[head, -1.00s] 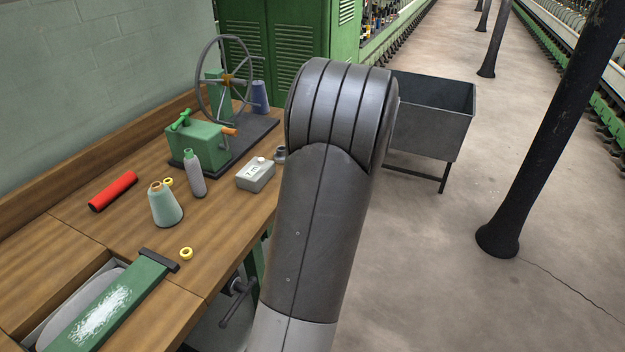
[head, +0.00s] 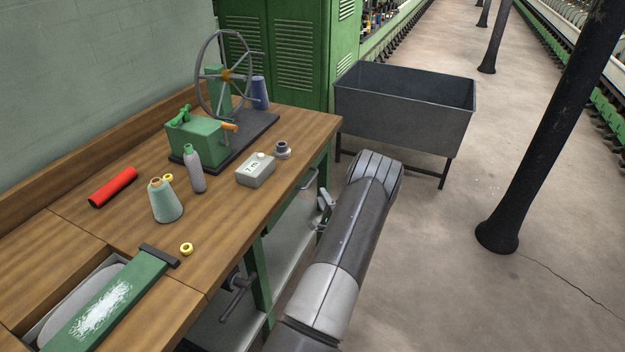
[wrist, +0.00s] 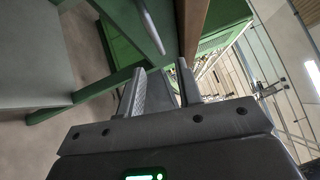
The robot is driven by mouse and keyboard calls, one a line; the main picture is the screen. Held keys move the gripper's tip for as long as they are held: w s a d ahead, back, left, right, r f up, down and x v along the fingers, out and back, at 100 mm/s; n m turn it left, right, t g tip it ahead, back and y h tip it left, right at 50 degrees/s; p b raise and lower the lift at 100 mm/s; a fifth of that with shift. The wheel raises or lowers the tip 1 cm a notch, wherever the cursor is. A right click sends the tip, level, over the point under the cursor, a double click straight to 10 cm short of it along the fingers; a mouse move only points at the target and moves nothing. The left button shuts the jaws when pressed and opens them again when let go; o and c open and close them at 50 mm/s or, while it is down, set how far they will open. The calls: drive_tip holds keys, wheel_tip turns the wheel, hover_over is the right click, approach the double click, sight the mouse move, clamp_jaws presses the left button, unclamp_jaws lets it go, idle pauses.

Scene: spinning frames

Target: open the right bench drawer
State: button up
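The right bench drawer (head: 322,166) is the green front under the right end of the bench top, and it looks closed. Its grey bar handle (head: 308,179) shows on the front. My gripper (head: 323,211) is beside the bench front, just below and right of the handle, and partly hidden by my arm. In the wrist view my gripper (wrist: 161,80) has its two fingers apart with nothing between them. A grey bar, apparently the handle (wrist: 151,28), lies ahead of the fingertips, apart from them.
A vise handle (head: 237,298) sticks out in front. A dark metal bin (head: 405,110) stands to the right. The floor (head: 440,270) right of my arm is clear.

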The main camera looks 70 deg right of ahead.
sight(312, 178)
drive_tip(key=x, duration=1)
drive_tip(key=shift+w+d, duration=0.25)
drive_tip(key=shift+w, duration=0.05)
drive_tip(key=shift+c, duration=0.5)
clamp_jaws()
